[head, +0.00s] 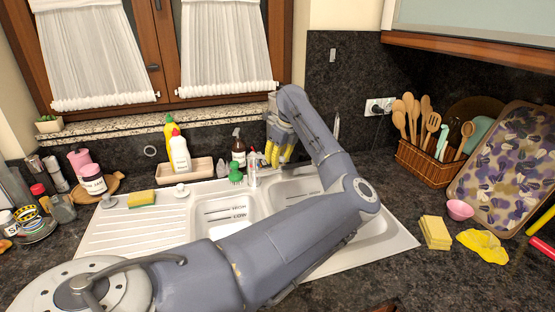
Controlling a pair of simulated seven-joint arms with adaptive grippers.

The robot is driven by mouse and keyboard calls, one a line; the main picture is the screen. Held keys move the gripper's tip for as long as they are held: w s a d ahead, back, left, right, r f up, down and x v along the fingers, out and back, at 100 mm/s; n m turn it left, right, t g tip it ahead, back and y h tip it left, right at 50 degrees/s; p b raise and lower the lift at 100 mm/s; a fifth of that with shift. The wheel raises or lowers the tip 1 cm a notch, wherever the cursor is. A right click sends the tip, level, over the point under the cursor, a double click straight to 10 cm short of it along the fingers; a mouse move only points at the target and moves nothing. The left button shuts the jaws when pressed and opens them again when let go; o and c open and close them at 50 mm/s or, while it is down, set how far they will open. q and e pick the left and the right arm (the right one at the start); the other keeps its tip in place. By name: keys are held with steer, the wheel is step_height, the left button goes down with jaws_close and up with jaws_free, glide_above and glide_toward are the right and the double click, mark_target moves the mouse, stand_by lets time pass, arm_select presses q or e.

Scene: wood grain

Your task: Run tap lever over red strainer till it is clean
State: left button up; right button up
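My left arm crosses the sink (130,232) and bends back toward the wall. My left gripper (279,152) points down at the back edge of the sink, its yellow fingertips close to the tap area. The gap between its fingers is too small to judge. A thin silver piece (337,126) stands behind my forearm and may be part of the tap; the lever itself is not clearly seen. I cannot make out a red strainer; my arm hides part of the basins. My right gripper is not in view.
Bottles (180,152) and a green brush (236,174) stand behind the sink. A yellow sponge (142,199) lies on the drainboard. To the right are stacked sponges (435,232), a pink bowl (460,209), a yellow cloth (483,246) and a utensil basket (430,169).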

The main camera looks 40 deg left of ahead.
arm_select(q)
steer(key=o, duration=0.4)
steer(key=v, duration=1.2)
stand_by(0.3)
